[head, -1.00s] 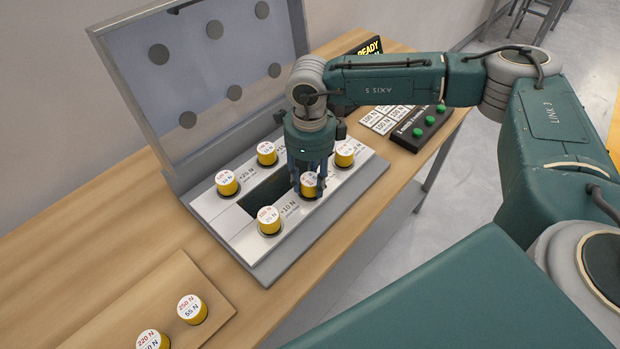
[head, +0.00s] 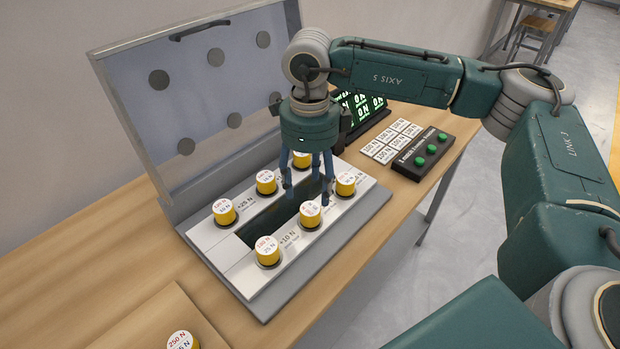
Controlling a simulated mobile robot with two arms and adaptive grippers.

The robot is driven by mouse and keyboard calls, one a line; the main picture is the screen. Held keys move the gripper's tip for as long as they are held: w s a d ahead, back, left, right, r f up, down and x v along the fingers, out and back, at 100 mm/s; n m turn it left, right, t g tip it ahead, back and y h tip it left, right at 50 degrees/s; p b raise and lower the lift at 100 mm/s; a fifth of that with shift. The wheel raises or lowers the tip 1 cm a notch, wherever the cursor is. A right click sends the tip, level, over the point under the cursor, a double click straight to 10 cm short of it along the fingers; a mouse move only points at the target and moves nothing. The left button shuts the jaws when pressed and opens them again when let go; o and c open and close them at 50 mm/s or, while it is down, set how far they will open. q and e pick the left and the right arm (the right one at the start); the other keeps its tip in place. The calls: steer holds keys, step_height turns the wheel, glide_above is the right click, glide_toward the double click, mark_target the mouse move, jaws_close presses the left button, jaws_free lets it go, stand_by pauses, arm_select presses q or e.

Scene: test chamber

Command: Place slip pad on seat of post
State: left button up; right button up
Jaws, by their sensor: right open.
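The slip pad cannot be told apart for certain; the candidates are yellow round pieces with white printed tops. In the grey fixture (head: 365,204), such pieces stand upright at the front middle (head: 310,215), front left (head: 267,252), front right (head: 345,184), left (head: 224,212) and back middle (head: 266,183). Another (head: 300,160) is partly hidden behind my right gripper. My right gripper (head: 308,187) is open and empty, fingers pointing down above the dark slot, just behind the front middle piece. My left gripper is not in view.
The fixture's raised clear lid (head: 210,85) stands behind. A display with green figures (head: 362,106), white labelled tiles (head: 391,139) and a box with green buttons (head: 421,153) are to the right. Another yellow piece (head: 180,341) is on a wooden board (head: 140,325) at lower left.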

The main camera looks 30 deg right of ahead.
steer(key=shift+r+b, duration=0.3)
steer(key=shift+r, duration=1.5)
